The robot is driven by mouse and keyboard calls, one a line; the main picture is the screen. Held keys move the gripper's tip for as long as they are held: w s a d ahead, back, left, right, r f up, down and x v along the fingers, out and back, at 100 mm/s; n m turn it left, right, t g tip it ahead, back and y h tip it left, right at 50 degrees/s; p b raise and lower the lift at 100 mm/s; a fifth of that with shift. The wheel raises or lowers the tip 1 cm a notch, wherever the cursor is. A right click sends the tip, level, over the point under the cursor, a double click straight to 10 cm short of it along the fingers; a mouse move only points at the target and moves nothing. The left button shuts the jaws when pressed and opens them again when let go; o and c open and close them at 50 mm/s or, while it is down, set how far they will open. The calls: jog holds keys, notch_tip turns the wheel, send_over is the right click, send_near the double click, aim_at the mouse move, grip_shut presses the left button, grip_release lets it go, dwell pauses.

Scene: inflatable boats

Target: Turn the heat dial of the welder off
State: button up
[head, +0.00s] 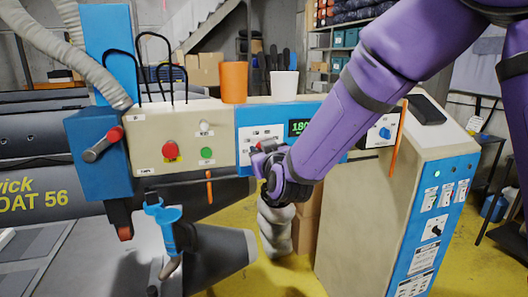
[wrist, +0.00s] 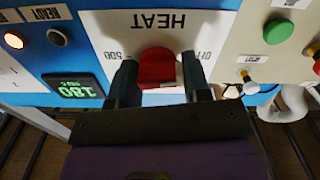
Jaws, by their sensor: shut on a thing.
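The red heat dial (wrist: 157,66) sits on a white plate marked HEAT, seen upside down in the wrist view. The plate reads 500 on the left of the dial and OFF, partly covered, on its right. My gripper (wrist: 158,76) has one dark finger on each side of the dial and is shut on it. Which way the dial points is hard to tell. The welder's green display (wrist: 73,87) reads 180. In the head view my gripper (head: 264,160) is at the blue panel (head: 246,140) of the welder and mostly hides the dial.
A red button (head: 170,149) and a green button (head: 207,153) are on the beige panel left of the blue one. An orange cup (head: 234,82) and a white cup (head: 284,85) stand on top. A beige cabinet (head: 362,220) stands at the right, close to my arm.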

jog(key=shift+f, duration=0.1)
jog(key=o, duration=0.9)
jog(key=shift+s, duration=0.1)
jog(key=v, duration=1)
jog(key=shift+s+d, duration=0.1)
jog(key=shift+s, duration=0.2)
